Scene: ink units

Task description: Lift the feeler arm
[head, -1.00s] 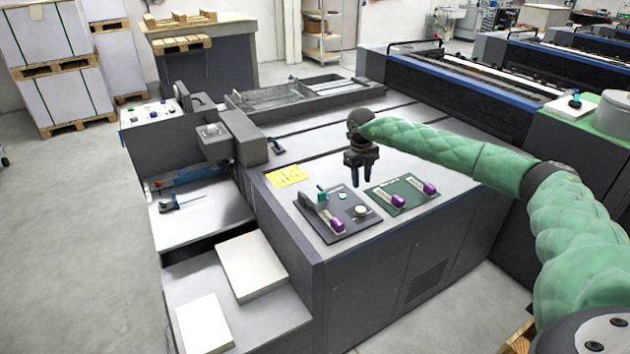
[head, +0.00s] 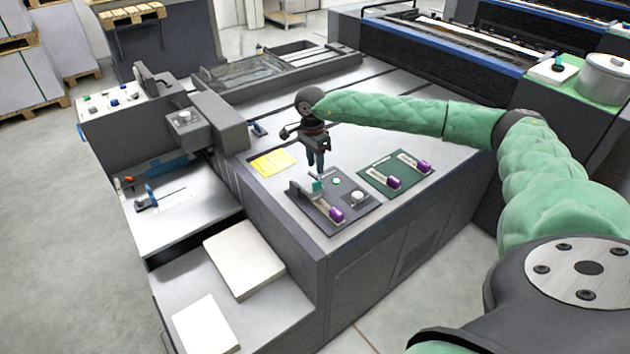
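A dark panel (head: 312,213) lies on the machine top. It carries a lever with a teal block (head: 318,186) at its far end and a purple end (head: 337,213) at its near end. I take this lever for the feeler arm, but no label confirms it. My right gripper (head: 316,167) points down just above the teal block, fingers apart. I cannot tell whether it touches the block. The lever appears to lie low along the panel. My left gripper is out of view.
A white round knob (head: 357,197) and a small button (head: 337,181) share the panel. Beside it is a green plate (head: 374,178) with two purple-ended levers (head: 394,182). A yellow sheet (head: 272,162) lies to the left. The machine top behind is mostly clear.

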